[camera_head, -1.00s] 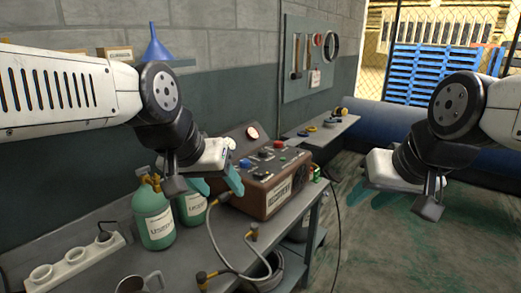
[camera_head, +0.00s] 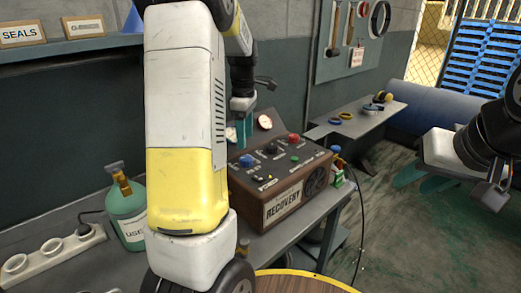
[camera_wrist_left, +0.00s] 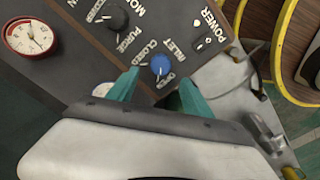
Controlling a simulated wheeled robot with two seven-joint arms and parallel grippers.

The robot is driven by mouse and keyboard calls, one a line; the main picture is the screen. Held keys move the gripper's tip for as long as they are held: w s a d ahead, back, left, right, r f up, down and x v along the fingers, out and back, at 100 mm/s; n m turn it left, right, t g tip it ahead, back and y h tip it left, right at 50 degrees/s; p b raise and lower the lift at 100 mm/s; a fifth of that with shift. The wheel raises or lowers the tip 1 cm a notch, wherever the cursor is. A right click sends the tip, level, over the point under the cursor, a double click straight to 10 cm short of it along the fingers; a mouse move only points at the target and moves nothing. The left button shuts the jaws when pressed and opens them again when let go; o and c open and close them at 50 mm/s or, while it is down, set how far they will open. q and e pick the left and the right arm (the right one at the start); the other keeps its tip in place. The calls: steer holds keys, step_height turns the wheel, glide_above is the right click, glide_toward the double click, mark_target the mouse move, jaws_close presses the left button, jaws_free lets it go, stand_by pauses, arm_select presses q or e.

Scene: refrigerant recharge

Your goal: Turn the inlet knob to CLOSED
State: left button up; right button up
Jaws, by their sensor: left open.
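The inlet knob (camera_wrist_left: 160,64) is a round blue knob on the dark top panel of the brown recovery unit (camera_head: 282,208). INLET, CLOSED and OPEN are printed around it. I cannot tell for certain which way its pointer faces. It also shows in the head view (camera_head: 246,160). My left gripper (camera_head: 243,131) points down above the panel, near the blue knob. In the left wrist view its two teal fingers (camera_wrist_left: 159,80) are apart, with the knob between and just beyond the tips. My right gripper (camera_head: 423,180) hangs at the right, empty, its teal fingers apart.
A black knob (camera_wrist_left: 117,17), a gauge (camera_wrist_left: 30,38) and the power switch (camera_wrist_left: 202,43) are near the blue knob. A green bottle (camera_head: 127,215) and a white power strip (camera_head: 50,262) are on the bench to the left. The floor at right is clear.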

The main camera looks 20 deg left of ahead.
mark_target(246, 158)
arm_select(q)
step_height(246, 158, down, 7)
steer(key=shift+f, duration=0.15)
stand_by(0.4)
jaws_close()
